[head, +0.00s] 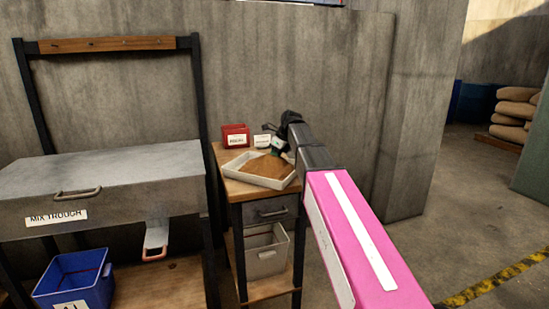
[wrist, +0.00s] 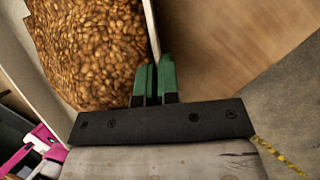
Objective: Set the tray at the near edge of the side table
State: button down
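The tray (head: 240,177) is shallow and pale, filled with brown grain (head: 262,166). It sits on the wooden top of the side table (head: 238,191), turned a little, close to the near edge. My gripper (head: 285,152) is at the tray's far right side, partly hidden by my pink and black arm. In the wrist view, the green fingers of my gripper (wrist: 155,80) are close together with the tray's thin wall (wrist: 153,30) between them, grain on the left and bare wood on the right. The fingers look shut on that wall.
A red box (head: 235,136) and a small white labelled card (head: 262,141) stand at the table's back. A grey bin (head: 266,262) is on the lower shelf. The mix trough (head: 110,185) stands to the left, with a blue bin (head: 75,278) below it. Open floor lies right.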

jog(key=c, duration=1.8)
grip_release()
jog(key=shift+f, duration=0.15)
jog(key=o, duration=0.5)
jog(key=shift+c, duration=0.2)
jog(key=v, duration=1.2)
